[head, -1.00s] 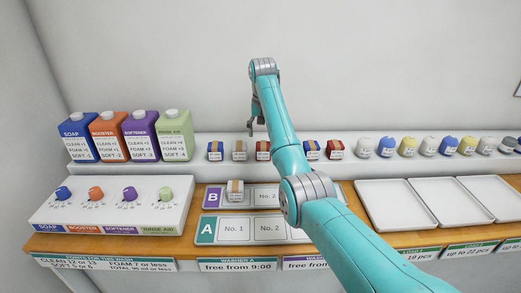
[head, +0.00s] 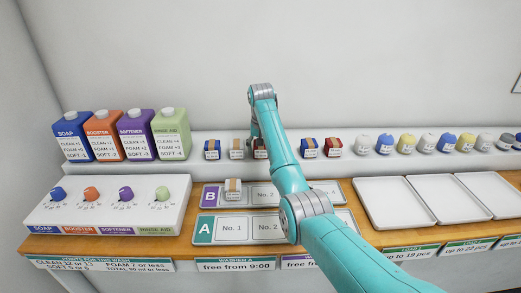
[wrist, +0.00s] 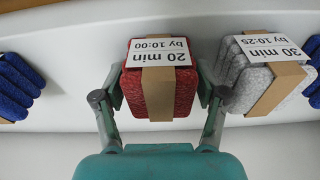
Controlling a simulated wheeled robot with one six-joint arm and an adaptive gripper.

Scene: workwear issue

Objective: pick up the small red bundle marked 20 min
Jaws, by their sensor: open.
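A red bundle (wrist: 185,98) with a brown paper band and a white label reading "20 min by 10:00" fills the middle of the wrist view, its label upside down. My gripper (wrist: 161,82) is open, with one finger on each side of the bundle; I cannot tell whether they touch it. In the head view the same red bundle (head: 260,149) sits on the white shelf, partly hidden by my arm.
A grey bundle (wrist: 262,75) marked 30 min stands close to the right finger. Blue bundles (wrist: 15,85) show at the wrist view's edges. Another red bundle (head: 333,146) is further right. A grey bundle (head: 233,188) lies on board B (head: 212,202). White trays (head: 395,182) stand right.

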